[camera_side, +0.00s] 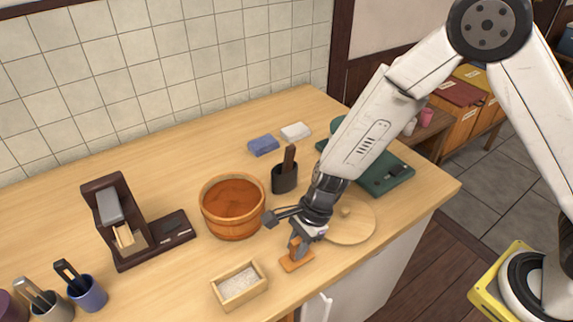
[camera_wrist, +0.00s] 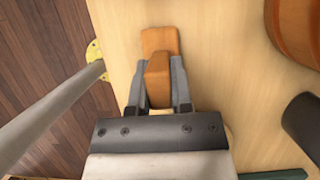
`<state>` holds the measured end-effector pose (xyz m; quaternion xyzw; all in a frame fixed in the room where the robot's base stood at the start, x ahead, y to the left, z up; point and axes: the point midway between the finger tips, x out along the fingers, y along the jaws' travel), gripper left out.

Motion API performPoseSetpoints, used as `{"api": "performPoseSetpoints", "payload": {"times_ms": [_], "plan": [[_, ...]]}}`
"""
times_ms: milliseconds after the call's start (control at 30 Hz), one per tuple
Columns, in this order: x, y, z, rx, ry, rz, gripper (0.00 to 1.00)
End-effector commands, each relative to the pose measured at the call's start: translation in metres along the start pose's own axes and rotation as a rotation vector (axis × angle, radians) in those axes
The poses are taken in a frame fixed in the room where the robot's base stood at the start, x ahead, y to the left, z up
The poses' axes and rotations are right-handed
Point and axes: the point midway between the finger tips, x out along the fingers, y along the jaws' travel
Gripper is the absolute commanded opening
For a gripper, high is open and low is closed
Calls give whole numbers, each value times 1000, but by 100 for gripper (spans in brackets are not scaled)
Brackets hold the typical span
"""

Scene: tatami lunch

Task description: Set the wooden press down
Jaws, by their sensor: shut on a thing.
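The wooden press is an orange-brown wooden block with an upright handle. In the side view the press (camera_side: 297,261) is near the front edge of the counter, right of the small sand-coloured box. My gripper (camera_side: 301,240) points down over it and is shut on its handle. In the wrist view the press (camera_wrist: 159,42) shows between the two fingers of my gripper (camera_wrist: 160,85), its flat base reaching beyond them. The base looks on or just above the counter; I cannot tell whether it touches.
A wooden tub (camera_side: 233,208) stands left of my gripper, and a box of white grains (camera_side: 239,286) is at the front. A round wooden lid (camera_side: 352,222) lies close on the right. A dark holder (camera_side: 285,178) stands behind.

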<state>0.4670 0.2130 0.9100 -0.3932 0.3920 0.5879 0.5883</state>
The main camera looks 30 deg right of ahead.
Motion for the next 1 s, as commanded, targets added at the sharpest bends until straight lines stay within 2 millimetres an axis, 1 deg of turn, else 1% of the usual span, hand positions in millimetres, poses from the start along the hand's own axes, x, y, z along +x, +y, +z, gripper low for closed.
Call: {"api": "performPoseSetpoints", "payload": {"times_ms": [300,333,367,400,433,833,1000], "plan": [[3,0,-1,1,0,1,0],[3,0,-1,1,0,1,29],[3,0,-1,1,0,0,39],[3,0,-1,1,0,0,51],[3,0,-1,1,0,0,61],[1,0,-1,0,0,0,61],[-5,-1,0,1,-1,-2,61]]}}
